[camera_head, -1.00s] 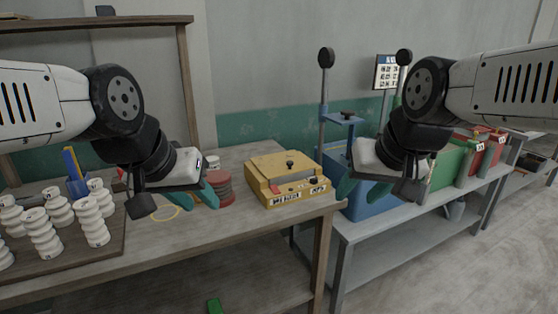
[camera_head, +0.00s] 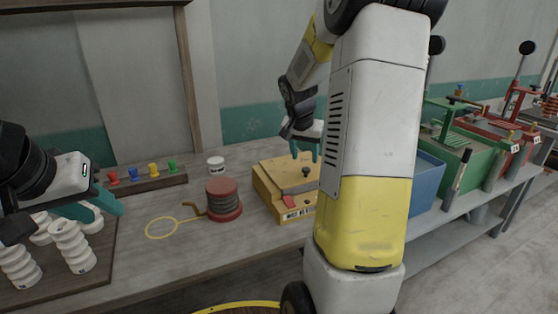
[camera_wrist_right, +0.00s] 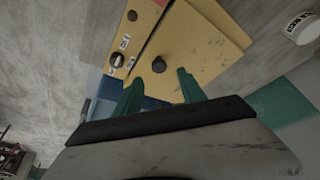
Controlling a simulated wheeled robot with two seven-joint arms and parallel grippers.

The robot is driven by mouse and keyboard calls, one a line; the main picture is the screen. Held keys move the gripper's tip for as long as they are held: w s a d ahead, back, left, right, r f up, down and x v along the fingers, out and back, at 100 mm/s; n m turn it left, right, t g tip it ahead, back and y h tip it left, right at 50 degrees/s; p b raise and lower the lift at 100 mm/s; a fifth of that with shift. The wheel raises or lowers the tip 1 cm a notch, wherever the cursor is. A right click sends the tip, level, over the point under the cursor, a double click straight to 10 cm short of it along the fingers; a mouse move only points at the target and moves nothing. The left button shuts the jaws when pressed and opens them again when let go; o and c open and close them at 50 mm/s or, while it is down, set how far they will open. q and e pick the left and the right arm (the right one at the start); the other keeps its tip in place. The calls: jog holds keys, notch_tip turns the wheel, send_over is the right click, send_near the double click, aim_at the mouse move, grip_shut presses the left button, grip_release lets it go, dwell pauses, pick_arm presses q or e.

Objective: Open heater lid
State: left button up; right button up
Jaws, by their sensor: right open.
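The heater is a yellow box (camera_head: 268,198) on the wooden table. Its yellow lid (camera_wrist_right: 205,45) lies flat and shut, with a round black knob (camera_wrist_right: 159,64) on top. In the head view, my right gripper (camera_head: 305,155) is over the heater's back right part, fingers pointing down; my right arm hides the heater's right side. In the right wrist view, the teal fingers of the right gripper (camera_wrist_right: 159,82) are apart, with the knob between and just beyond their tips, not gripped. My left gripper (camera_head: 108,212) is open and empty at the left, by the white insulators.
A red spool (camera_head: 223,200) and a yellow wire loop (camera_head: 161,228) lie left of the heater. A white jar (camera_head: 216,165) stands behind the spool. White ribbed insulators (camera_head: 70,246) stand on a board at the left. Blue (camera_head: 426,185) and green bins are at the right.

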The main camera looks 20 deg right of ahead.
aim_at(306, 168)
jog(key=x, duration=0.5)
jog(key=shift+w+f, duration=0.1)
jog(key=shift+f, duration=0.2)
grip_shut()
dwell(1.1)
